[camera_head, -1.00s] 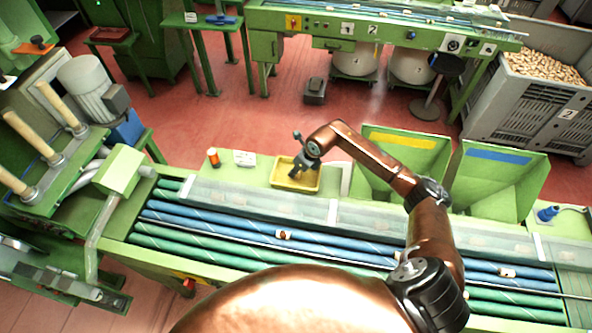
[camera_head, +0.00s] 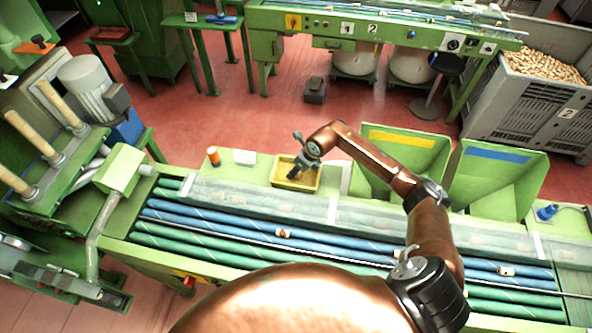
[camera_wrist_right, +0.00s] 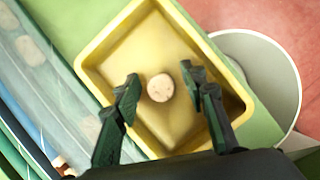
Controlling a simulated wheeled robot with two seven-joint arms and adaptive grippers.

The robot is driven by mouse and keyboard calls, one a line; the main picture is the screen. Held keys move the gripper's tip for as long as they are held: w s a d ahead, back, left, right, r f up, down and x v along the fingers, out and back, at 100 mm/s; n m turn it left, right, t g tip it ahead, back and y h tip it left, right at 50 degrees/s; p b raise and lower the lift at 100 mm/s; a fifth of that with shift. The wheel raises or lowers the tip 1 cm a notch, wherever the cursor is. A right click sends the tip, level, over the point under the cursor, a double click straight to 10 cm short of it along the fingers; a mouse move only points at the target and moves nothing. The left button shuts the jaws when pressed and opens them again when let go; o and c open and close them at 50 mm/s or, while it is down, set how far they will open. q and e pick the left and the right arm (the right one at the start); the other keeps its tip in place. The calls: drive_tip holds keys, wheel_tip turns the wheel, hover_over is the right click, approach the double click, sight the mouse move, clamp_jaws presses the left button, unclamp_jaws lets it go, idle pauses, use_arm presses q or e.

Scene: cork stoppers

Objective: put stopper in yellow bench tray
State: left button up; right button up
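The yellow bench tray (camera_head: 281,180) sits on the green ledge behind the rollers. It fills the middle of the right wrist view (camera_wrist_right: 98,52). A tan cork stopper (camera_wrist_right: 160,88) shows end-on over the tray floor. My right gripper (camera_wrist_right: 161,92) is open, with one finger on each side of the stopper and a clear gap to both. In the head view my right gripper (camera_head: 296,173) is over the tray, and the stopper cannot be made out there. I cannot tell whether the stopper rests on the floor. My left gripper is not in view.
An orange-capped item (camera_head: 213,156) and a white card (camera_head: 244,157) stand left of the tray. Green hoppers with yellow (camera_head: 402,139) and blue (camera_head: 497,154) strips are to the right. Several stoppers lie along the rollers, one (camera_head: 284,233) on blue. A clear cover (camera_head: 262,200) runs in front.

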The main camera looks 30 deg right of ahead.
drive_tip(key=b+v, duration=0.1)
drive_tip(key=v, duration=1.1)
drive_tip(key=shift+b, duration=0.35)
